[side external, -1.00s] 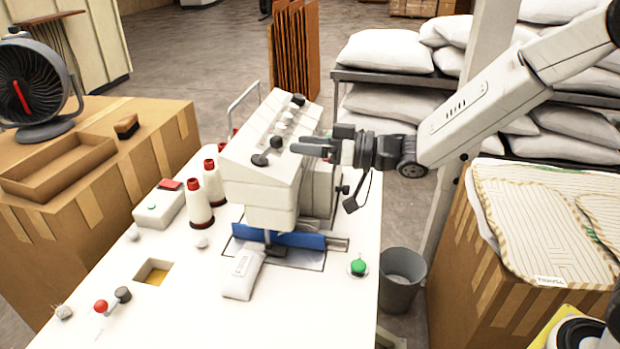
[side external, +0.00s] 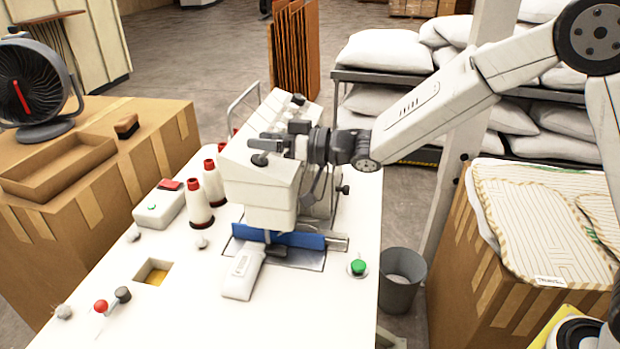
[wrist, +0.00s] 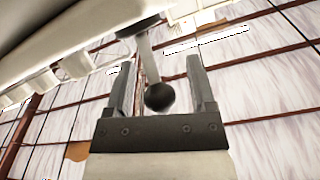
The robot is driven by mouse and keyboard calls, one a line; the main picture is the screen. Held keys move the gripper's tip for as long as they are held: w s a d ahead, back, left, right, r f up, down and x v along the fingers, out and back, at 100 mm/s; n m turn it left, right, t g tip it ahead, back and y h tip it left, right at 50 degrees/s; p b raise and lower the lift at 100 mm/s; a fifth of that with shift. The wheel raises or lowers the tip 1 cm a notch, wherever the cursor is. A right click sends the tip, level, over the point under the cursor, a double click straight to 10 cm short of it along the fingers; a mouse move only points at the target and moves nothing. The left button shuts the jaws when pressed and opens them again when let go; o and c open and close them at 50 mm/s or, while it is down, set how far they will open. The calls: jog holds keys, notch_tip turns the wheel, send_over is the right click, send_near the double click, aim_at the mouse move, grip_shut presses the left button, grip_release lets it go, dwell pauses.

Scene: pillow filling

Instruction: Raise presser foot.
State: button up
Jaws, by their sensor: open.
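The white sewing machine head (side external: 262,190) stands on the white table, with several dark knobs on its sloping face. My gripper (side external: 266,146) is level with this face in the side view, its fingers pointing left. In the wrist view my gripper (wrist: 161,55) is open, and a pale lever with a black ball knob (wrist: 160,97) sits between the two fingers. Gaps show on both sides of the ball. The dark presser foot (side external: 276,251) is low at the needle area by the blue guard (side external: 290,239); its exact height is hard to tell. My gripper hides part of the knob row.
A grey bin (side external: 402,283) stands to the right.

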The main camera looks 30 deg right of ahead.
aim_at(236, 151)
grip_shut()
jog(key=shift+w+a+r+g+h, duration=0.1)
jog(key=shift+w+a+g+h, duration=0.05)
jog(key=shift+g+h, duration=0.35)
jog(key=shift+w+a+r+g+h, duration=0.1)
jog(key=shift+w+a+g+h, duration=0.1)
jog(key=shift+g+h, duration=0.3)
jog(key=shift+w+a, duration=0.1)
jog(key=shift+w+a+g+h, duration=0.2)
jog(key=shift+w+g+h, duration=0.05)
jog(key=shift+g+h, duration=0.5)
jog(key=shift+w+a+f+g+h, duration=0.1)
jog(key=shift+w+a+g+h, duration=0.15)
jog(key=shift+g+h, duration=0.35)
jog(key=shift+w+a+f+g+h, duration=0.1)
jog(key=shift+w+a+g+h, duration=0.15)
jog(key=shift+g+h, duration=0.4)
jog(key=shift+w+a+f+g+h, duration=0.1)
jog(key=shift+w+a+g+h, duration=0.15)
jog(key=shift+g+h, duration=0.35)
dwell(0.4)
